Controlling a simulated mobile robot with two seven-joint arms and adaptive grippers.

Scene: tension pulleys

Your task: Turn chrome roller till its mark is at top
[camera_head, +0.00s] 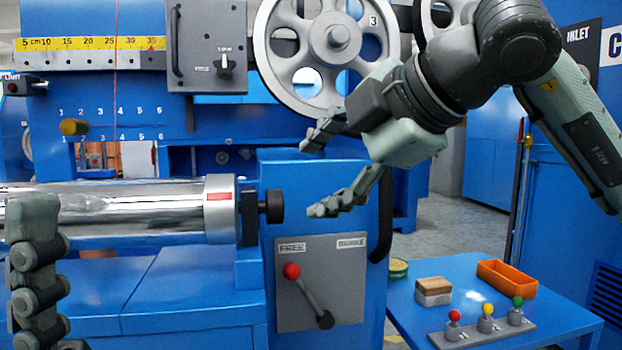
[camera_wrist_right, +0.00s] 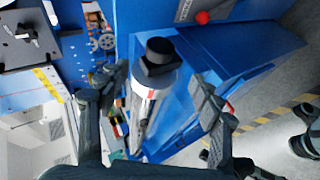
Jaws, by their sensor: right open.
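The chrome roller (camera_head: 120,212) lies horizontally at the left of the head view. Its pale end collar (camera_head: 220,225) carries a red mark (camera_head: 218,197) on the side facing the camera. A black knob (camera_head: 273,206) sticks out beyond a dark bracket at the roller's right end. My right gripper (camera_head: 317,178) is open and empty, just right of the knob and apart from it. In the wrist view the knob (camera_wrist_right: 159,50) and collar (camera_wrist_right: 160,82) show between the spread fingers (camera_wrist_right: 160,85). My left gripper (camera_head: 38,265) shows only partly, in front of the roller's left part.
A red-knobbed lever (camera_head: 305,292) on a grey plate tilts toward the FREE label. A spoked handwheel (camera_head: 335,45) stands behind my right gripper. A blue side table (camera_head: 400,310) holds an orange tray (camera_head: 507,278), a block (camera_head: 433,292) and a strip of coloured knobs (camera_head: 485,325).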

